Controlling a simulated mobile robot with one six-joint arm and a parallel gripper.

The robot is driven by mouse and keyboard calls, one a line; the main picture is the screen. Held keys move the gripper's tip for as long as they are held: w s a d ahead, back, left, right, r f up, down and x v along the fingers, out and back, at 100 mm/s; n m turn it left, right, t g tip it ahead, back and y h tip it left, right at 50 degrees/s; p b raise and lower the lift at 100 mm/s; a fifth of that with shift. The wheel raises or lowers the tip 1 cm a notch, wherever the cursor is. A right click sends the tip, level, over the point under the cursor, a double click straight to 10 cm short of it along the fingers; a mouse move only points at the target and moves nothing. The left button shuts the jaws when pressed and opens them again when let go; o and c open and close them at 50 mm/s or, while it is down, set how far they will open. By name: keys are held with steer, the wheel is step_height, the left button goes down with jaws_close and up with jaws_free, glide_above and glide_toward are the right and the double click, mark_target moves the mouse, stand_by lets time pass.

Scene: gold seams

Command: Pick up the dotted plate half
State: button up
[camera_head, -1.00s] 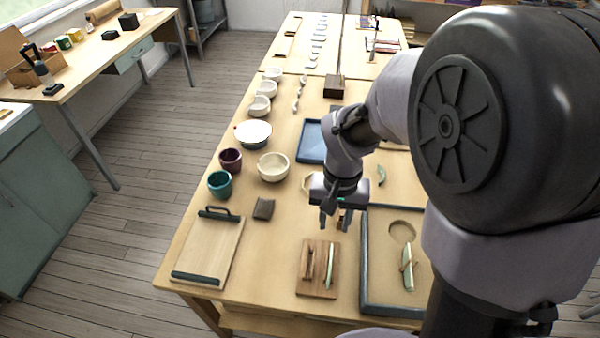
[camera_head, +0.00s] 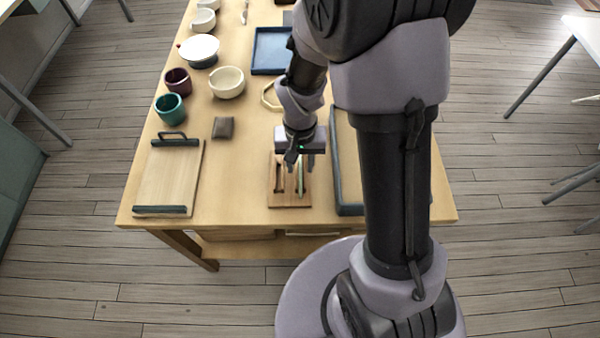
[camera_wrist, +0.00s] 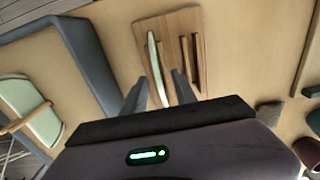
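A wooden rack (camera_head: 290,199) stands near the table's front edge and also shows in the wrist view (camera_wrist: 178,22). A thin pale green plate half (camera_wrist: 157,66) stands on edge in it, beside wooden rails; it also shows in the head view (camera_head: 301,180). No dots can be made out on it. My gripper (camera_head: 301,161) is above the rack. In the wrist view my gripper (camera_wrist: 160,92) is open, its fingers apart on either side of the plate half's near end. Whether they touch it I cannot tell. Another pale green piece (camera_wrist: 38,122) lies at left with a wooden bar across it.
A blue-grey tray (camera_head: 342,185) stands right of the rack, partly hidden by my arm. A clamped-looking board (camera_head: 172,178) with dark ends lies at left. A small dark block (camera_head: 223,128), a cream bowl (camera_head: 227,83) and a teal cup (camera_head: 170,107) stand farther back.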

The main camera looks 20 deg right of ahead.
steer(key=shift+r, duration=0.15)
steer(key=shift+c, duration=1.1)
jaws_close()
